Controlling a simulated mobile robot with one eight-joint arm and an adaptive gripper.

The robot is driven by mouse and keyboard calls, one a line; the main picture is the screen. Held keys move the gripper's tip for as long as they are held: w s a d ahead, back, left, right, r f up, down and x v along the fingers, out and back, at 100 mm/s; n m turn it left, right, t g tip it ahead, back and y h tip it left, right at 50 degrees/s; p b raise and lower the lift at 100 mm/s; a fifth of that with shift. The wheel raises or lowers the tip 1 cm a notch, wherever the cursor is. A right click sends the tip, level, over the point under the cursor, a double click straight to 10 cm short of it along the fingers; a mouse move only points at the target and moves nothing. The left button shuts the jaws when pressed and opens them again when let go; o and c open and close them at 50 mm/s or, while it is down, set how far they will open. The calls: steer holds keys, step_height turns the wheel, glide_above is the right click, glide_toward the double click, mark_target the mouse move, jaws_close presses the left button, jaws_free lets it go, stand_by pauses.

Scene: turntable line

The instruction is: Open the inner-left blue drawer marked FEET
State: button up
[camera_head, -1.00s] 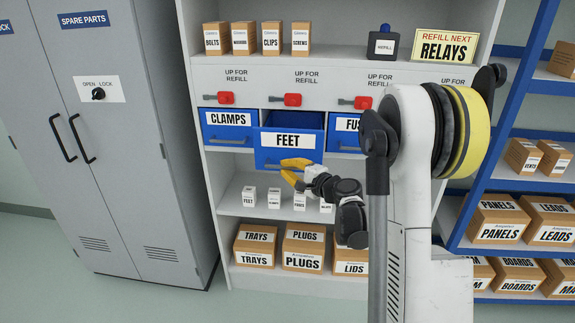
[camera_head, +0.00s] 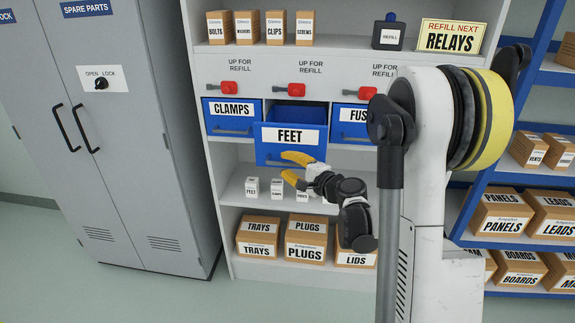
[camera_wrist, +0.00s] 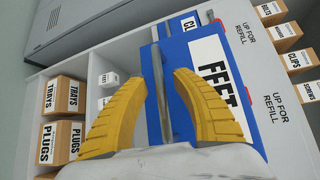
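The blue drawer marked FEET (camera_head: 290,137) is pulled out from the shelf unit, with its inside partly showing, and stands forward of the drawers beside it. My gripper (camera_head: 289,167) is open just in front of its lower front. In the wrist view the yellow fingers of my gripper (camera_wrist: 162,80) are spread apart with nothing clamped. The drawer's grey bar handle (camera_wrist: 158,85) shows between them in the picture, apart from both fingers. I cannot tell whether the fingertips reach past the bar. The FEET label (camera_wrist: 215,75) is beside the right finger.
The CLAMPS drawer (camera_head: 231,117) at left and a partly hidden FUS... drawer (camera_head: 350,121) at right look shut. Red latches (camera_head: 296,89) sit above the drawers. Small white boxes (camera_head: 252,187) stand on the shelf below. A grey cabinet (camera_head: 130,150) stands left.

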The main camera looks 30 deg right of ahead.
steer(key=v, duration=1.2)
steer(key=s+a+n+g, duration=0.2)
steer(key=a+n+g, duration=0.15)
steer(key=a, duration=0.35)
steer(key=s+a+n+g, duration=0.2)
steer(key=s+a+n, duration=0.15)
steer(key=a, duration=0.35)
steer(key=s+a+n+g+h, duration=0.3)
steer(key=s+n, duration=0.7)
steer(key=s, duration=0.4)
steer(key=shift+a+f, duration=0.15)
steer(key=shift+a, duration=0.5)
